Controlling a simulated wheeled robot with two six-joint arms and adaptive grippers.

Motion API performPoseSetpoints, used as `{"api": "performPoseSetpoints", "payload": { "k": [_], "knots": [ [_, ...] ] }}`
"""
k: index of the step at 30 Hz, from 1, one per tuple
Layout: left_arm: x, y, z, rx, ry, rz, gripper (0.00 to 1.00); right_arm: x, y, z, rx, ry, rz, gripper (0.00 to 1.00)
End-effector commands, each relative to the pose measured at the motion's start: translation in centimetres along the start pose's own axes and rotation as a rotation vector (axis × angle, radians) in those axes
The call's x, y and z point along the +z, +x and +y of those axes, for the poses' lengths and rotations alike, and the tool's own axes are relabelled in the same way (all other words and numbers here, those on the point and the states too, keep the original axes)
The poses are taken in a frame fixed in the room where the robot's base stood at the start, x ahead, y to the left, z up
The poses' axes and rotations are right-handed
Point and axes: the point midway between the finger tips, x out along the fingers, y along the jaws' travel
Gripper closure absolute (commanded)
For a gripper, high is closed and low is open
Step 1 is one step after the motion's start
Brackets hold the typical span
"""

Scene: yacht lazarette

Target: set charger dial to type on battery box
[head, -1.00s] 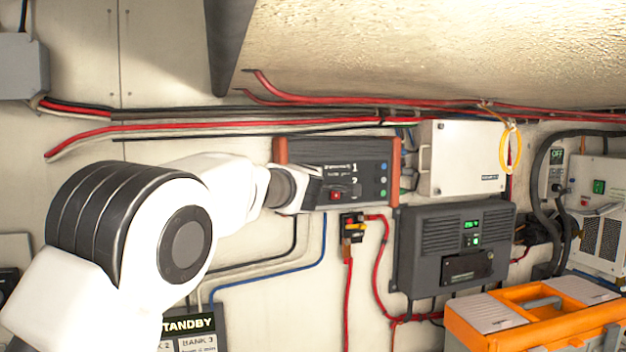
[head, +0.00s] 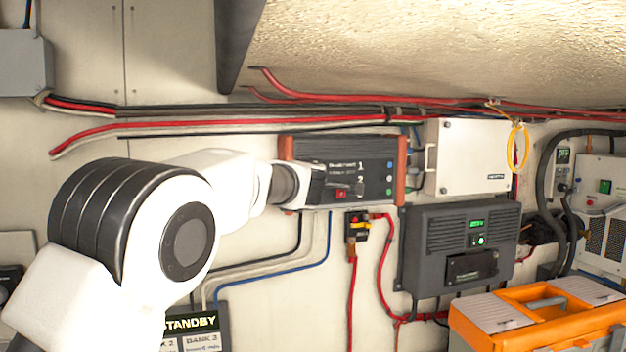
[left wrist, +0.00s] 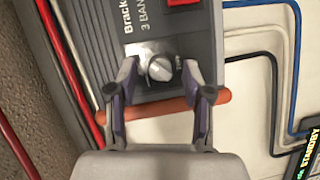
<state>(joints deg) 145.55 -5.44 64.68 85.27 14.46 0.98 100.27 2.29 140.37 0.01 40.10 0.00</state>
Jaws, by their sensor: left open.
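The charger (head: 372,176) is a dark grey box with orange end pieces, fixed to the wall. It carries a red switch and coloured lights. In the left wrist view its silver dial (left wrist: 160,68) sits on the face beside the "3 BANK" lettering, with small unreadable print next to it. My left gripper (left wrist: 158,74) is open, one finger on each side of the dial; I cannot tell whether they touch it. In the head view the left gripper (head: 312,186) covers the charger's left part and hides the dial. I cannot identify a battery box. My right gripper is not in view.
A black panel reading STANDBY (head: 195,325) is low on the wall. A dark unit with a green display (head: 425,240), a white box (head: 470,160) and an orange-topped case (head: 520,335) stand to the right. Red and black cables (head: 200,122) run above the charger.

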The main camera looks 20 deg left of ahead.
Motion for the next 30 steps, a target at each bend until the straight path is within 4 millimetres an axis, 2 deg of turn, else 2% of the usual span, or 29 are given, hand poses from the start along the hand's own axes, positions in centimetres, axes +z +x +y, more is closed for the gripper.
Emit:
{"api": "performPoseSetpoints", "payload": {
  "k": [5,12,16,20,27,30],
  "knots": [
    [0.0,-2.4,0.1,0.000,0.005,0.000,0.50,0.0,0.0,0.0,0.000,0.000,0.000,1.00],
    [-0.3,-8.6,0.1,0.002,0.002,0.002,0.50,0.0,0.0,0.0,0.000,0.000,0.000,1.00],
    [-0.3,-10.8,0.1,0.002,0.000,0.002,0.50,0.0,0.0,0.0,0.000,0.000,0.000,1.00],
    [-0.4,-11.7,0.0,0.001,-0.001,0.002,0.50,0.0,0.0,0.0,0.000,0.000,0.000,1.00],
    [-0.4,-11.7,-0.1,0.000,-0.002,0.002,0.50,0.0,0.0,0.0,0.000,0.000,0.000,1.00],
    [-0.3,-11.2,-1.4,-0.020,0.017,0.002,0.50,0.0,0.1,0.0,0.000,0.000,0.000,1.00]
  ]
}}
